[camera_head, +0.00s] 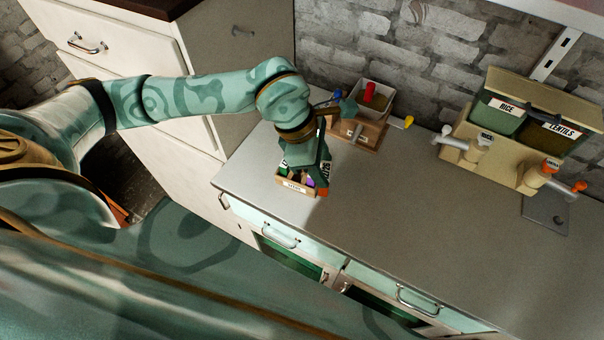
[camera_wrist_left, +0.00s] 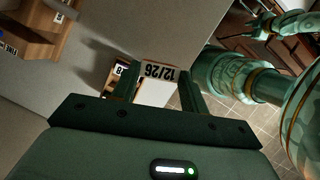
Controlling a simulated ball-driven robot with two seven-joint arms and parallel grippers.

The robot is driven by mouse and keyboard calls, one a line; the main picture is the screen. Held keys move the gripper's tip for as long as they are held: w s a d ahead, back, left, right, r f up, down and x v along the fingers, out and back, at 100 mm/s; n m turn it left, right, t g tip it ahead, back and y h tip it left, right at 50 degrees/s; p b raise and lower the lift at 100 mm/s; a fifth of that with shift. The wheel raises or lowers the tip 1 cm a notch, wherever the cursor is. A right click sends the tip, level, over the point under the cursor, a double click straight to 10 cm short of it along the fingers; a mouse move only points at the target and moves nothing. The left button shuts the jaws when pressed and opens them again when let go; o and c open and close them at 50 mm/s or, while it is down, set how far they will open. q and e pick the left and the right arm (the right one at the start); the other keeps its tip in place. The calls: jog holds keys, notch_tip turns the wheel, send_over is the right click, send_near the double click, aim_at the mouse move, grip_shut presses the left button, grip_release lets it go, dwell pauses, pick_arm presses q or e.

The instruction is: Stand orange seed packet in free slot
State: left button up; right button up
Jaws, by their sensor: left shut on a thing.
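My left gripper (camera_head: 315,178) is over the near left part of the counter, pointing down. It is shut on the orange seed packet (camera_head: 322,191), whose orange end shows just below the fingers. In the left wrist view, a pale packet edge printed "12/26" (camera_wrist_left: 160,72) sits between the two fingers. A small wooden box (camera_head: 297,190) with a white label stands on the counter right by the gripper. Green and purple items show inside it. The gripper hides part of the box, so I cannot tell its free slot or whether the packet touches it.
Behind stands a wooden holder (camera_head: 362,133) with a red item and blue and yellow knobs. A rice and lentils dispenser (camera_head: 490,155) stands at the right. The counter (camera_head: 400,210) between is clear. Its front edge runs close to the small box.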

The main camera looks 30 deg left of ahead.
pick_arm(q)
jog(key=w+a+r+m+g, duration=0.1)
jog(key=w+a+r+m, duration=0.2)
jog(key=a, duration=0.5)
jog(key=f, duration=0.7)
jog(key=w+f, duration=0.1)
jog(key=f, duration=0.3)
jog(key=shift+d, duration=0.15)
jog(key=shift+f+b, duration=0.15)
jog(key=shift+b, duration=0.2)
jog(key=o, duration=1.2)
